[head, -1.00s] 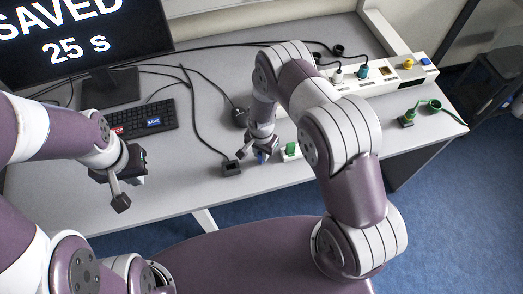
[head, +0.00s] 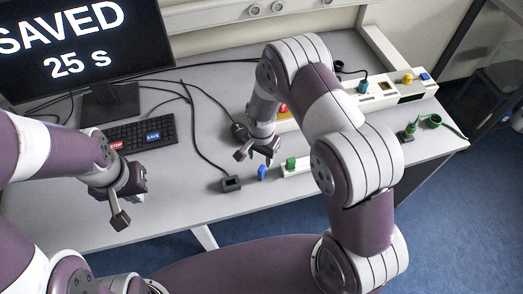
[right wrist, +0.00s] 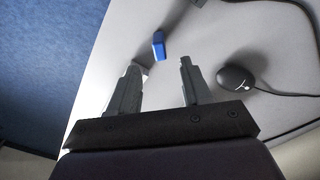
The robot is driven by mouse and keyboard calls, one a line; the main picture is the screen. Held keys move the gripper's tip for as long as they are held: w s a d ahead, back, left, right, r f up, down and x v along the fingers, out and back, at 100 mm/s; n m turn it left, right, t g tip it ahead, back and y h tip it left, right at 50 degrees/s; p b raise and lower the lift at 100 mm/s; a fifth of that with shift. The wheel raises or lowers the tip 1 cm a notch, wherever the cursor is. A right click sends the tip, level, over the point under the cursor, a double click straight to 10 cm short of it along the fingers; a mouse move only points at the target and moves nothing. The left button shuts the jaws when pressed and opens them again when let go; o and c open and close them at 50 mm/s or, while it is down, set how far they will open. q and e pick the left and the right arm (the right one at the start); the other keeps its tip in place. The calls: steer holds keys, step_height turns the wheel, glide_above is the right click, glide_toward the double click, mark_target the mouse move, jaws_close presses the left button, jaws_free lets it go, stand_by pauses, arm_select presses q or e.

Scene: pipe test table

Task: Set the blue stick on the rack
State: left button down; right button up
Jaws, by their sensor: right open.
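The blue stick (head: 262,172) stands on the grey table just left of the white rack (head: 297,169), apart from it in the head view. A green stick (head: 291,163) stands on the rack's left part; my right arm hides the rack's right part. My right gripper (head: 258,153) is open and empty, just behind and above the blue stick. In the right wrist view the blue stick (right wrist: 159,46) lies beyond the two spread fingertips (right wrist: 158,64), with nothing between them. My left gripper (head: 121,218) hangs over the table's front left; its jaw opening is unclear.
A small black box (head: 231,184) on a cable lies left of the blue stick. A black mouse (head: 239,131) is behind. The keyboard (head: 140,134) and monitor are at left. A white panel (head: 385,101) with coloured parts and a green cable piece (head: 433,122) are at right.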

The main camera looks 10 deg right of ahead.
step_height(320, 180, up, 5)
step_height(320, 180, up, 10)
steer(key=r+n, duration=0.1)
steer(key=n, duration=0.4)
glide_above(262, 168)
steer(key=s+d, duration=0.4)
steer(key=s, duration=0.2)
steer(key=s+d+r+n+t, duration=0.1)
steer(key=s+r+n, duration=0.2)
steer(key=s, duration=0.5)
steer(key=shift+d+n, duration=0.3)
steer(key=shift+n, duration=0.1)
